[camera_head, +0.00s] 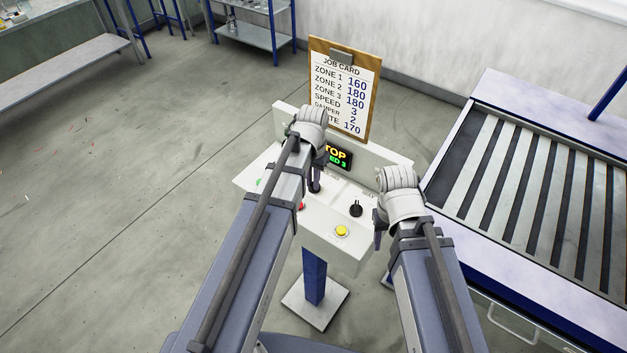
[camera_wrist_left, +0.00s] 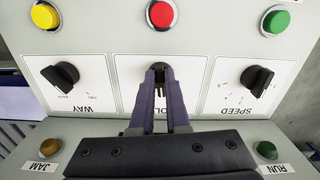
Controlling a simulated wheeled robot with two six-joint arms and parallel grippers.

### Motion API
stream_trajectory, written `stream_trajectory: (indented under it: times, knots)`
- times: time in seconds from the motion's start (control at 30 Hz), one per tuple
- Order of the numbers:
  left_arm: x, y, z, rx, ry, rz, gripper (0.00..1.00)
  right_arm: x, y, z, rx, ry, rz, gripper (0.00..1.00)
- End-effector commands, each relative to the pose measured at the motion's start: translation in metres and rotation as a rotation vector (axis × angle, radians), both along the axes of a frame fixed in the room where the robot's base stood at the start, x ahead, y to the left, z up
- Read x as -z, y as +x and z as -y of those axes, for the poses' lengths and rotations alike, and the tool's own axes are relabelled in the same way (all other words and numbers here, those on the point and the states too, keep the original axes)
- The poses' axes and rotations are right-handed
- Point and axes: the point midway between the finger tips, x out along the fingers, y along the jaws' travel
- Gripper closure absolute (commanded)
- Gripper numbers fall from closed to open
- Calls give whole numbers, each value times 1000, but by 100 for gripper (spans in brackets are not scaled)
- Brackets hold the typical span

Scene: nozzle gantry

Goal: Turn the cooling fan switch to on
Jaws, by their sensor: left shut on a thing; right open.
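The control panel (camera_head: 325,222) stands on a blue post. Its middle rotary switch (camera_wrist_left: 158,68) is black, with a label partly hidden behind my fingers; only letters like "OL" show. My left gripper (camera_wrist_left: 160,78) has its two fingers closed around this knob, one on each side. In the head view my left gripper (camera_head: 315,186) reaches down to the panel, and its hand hides most of the switch. The fingers hide which way the knob points. My right gripper (camera_head: 378,232) is open and empty at the panel's right edge.
A WAY knob (camera_wrist_left: 62,75) and a SPEED knob (camera_wrist_left: 257,80) flank the middle switch. Yellow (camera_wrist_left: 45,15), red (camera_wrist_left: 162,14) and green (camera_wrist_left: 275,20) buttons line the panel. A display (camera_head: 338,157) reads in part "TOP". A job card (camera_head: 345,85) stands behind; a slatted conveyor (camera_head: 540,190) is right.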

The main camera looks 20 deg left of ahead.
Motion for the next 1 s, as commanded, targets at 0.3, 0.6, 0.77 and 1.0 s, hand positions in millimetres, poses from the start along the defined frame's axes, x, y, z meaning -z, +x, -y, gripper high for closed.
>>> stream_trajectory:
  times: [0.3, 0.6, 0.77, 1.0]
  knots:
    - [0, 1, -3, 291, 0, 0, 100, 0, 0, 0, 0, 0, 0, 50]
    - [0, 2, -4, 504, 0, 0, 100, 0, 0, 0, 0, 0, 0, 50]
    - [0, 3, -5, 578, 0, 0, 100, 0, 0, 0, 0, 0, 0, 50]
    - [0, 3, -5, 637, 0, 0, 100, 0, 0, 0, 0, 0, 0, 50]
